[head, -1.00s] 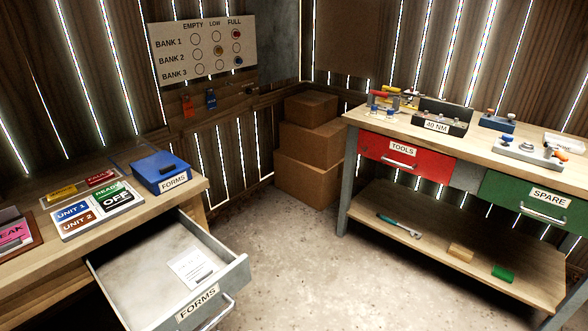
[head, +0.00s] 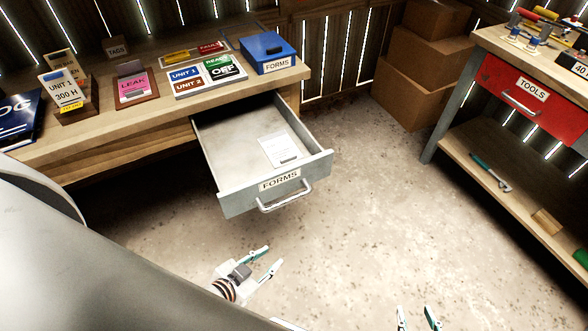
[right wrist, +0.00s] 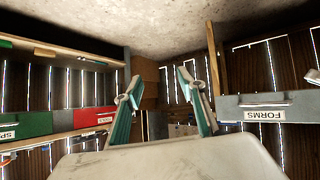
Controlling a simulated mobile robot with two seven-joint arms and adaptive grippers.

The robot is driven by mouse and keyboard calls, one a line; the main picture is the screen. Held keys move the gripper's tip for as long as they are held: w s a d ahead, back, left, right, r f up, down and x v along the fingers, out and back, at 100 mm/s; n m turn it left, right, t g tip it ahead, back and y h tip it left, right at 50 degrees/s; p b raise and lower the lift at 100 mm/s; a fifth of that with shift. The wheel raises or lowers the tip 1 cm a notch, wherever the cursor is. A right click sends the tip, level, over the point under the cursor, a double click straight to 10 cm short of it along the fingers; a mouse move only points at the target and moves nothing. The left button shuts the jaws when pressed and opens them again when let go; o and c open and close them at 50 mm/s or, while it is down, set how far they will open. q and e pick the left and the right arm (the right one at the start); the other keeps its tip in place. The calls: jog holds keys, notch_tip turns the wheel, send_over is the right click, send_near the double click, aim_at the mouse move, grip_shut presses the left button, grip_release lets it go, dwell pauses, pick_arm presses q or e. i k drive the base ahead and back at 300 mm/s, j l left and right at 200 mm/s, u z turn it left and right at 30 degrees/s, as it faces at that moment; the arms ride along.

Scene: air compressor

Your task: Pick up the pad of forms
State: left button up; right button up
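The pad of forms (head: 279,150) is a white sheet-like block with printed lines. It lies flat in the open grey drawer (head: 228,161) labelled FORMS, towards the drawer's front right. My left gripper (head: 268,259) is open and empty in front of and below the drawer. My right gripper (head: 417,318) is at the bottom edge of the head view, right of the drawer; its two fingers are apart with nothing between them. In the right wrist view my right gripper (right wrist: 159,90) is also open, and the drawer front (right wrist: 262,113) shows at the right.
The desk (head: 130,111) above the drawer carries a blue FORMS box (head: 267,52), status signs and a LEAK card (head: 134,83). A workbench with a red TOOLS drawer (head: 527,97) stands at the right. Cardboard boxes (head: 412,82) stand behind. The floor between is clear.

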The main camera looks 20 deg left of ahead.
aim_at(137, 86)
jog(key=u, duration=1.75)
